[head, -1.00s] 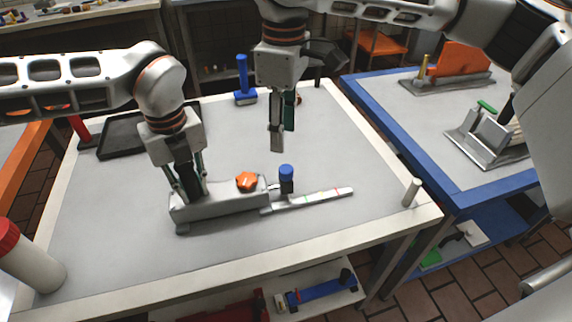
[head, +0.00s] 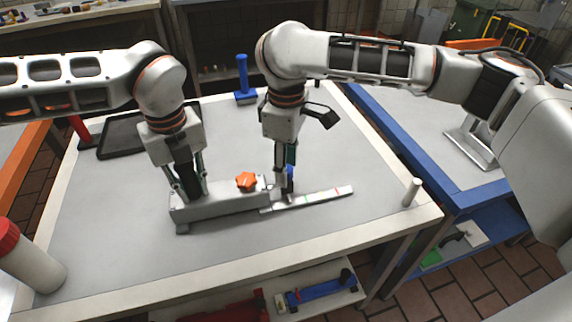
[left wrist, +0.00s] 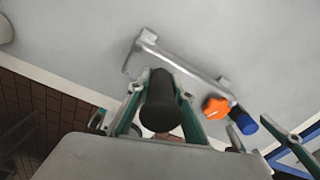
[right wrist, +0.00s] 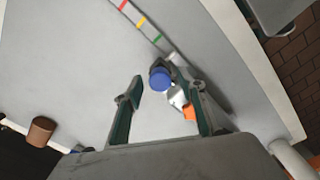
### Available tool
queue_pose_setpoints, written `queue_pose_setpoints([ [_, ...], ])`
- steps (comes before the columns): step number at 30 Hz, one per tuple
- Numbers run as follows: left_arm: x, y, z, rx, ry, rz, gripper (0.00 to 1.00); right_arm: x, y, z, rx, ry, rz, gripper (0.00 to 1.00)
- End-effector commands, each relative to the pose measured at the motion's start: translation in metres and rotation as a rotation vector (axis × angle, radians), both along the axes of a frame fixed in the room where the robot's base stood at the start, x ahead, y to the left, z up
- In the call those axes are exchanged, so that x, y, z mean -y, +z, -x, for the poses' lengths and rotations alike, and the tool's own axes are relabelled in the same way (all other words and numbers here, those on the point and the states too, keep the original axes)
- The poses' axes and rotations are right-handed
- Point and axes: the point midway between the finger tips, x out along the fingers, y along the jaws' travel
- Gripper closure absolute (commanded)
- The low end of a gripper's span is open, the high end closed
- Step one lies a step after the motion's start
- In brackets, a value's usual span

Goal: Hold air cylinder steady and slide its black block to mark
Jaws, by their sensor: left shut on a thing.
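The air cylinder's grey body (head: 222,202) lies on the grey table with an orange star knob (head: 246,181) on top. A pale rail (head: 325,196) with coloured marks extends to the right. The blue-topped black block (head: 290,178) stands at the rail's near-body end; its blue top (right wrist: 160,78) also shows in the right wrist view. My left gripper (head: 188,190) is shut on the cylinder's black upright grip (left wrist: 160,103) at the left end. My right gripper (head: 284,184) is open, its fingers beside the blue top and partly hiding the block.
A black tray (head: 121,138) and a blue-handled tool (head: 243,82) stand at the back. A white peg (head: 412,192) is near the right corner, and a red-capped white bottle (head: 30,258) is front left. The table in front of the cylinder is clear.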

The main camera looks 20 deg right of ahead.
Motion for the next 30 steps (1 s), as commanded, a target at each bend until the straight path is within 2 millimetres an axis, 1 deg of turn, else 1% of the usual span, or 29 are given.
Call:
queue_pose_setpoints([
  [9,0.0,-0.001,-0.001,0.002,0.0,-0.001,1.0,0.0,-0.002,0.0,0.001,0.0,0.0,0.6],
  [11,0.0,-0.001,-0.001,0.002,0.0,-0.001,1.0,0.0,-0.002,0.0,0.001,0.0,0.0,0.76],
  [12,0.0,-0.001,-0.001,0.002,0.0,-0.001,1.0,0.0,-0.002,0.0,0.001,0.0,0.0,0.86],
  [14,0.0,-0.001,-0.001,0.002,0.0,-0.001,1.0,0.0,-0.002,0.0,0.001,0.0,0.0,1.0],
  [18,0.0,-0.001,-0.001,0.002,0.0,-0.001,1.0,0.001,-0.002,0.0,0.001,0.0,0.001,1.0],
  [20,0.0,-0.001,-0.001,0.002,0.0,-0.001,1.0,0.004,-0.002,0.0,0.001,-0.001,0.001,1.0],
  [23,-0.001,-0.001,-0.001,0.002,0.0,-0.001,1.0,0.021,-0.002,-0.001,0.001,-0.004,0.002,1.0],
  [27,-0.001,-0.001,-0.001,0.002,0.001,-0.001,1.0,0.05,-0.002,0.001,0.002,-0.004,0.003,1.0],
  [30,-0.001,-0.001,-0.001,0.002,0.001,-0.002,1.0,0.068,-0.002,0.001,0.001,-0.004,0.003,1.0],
])
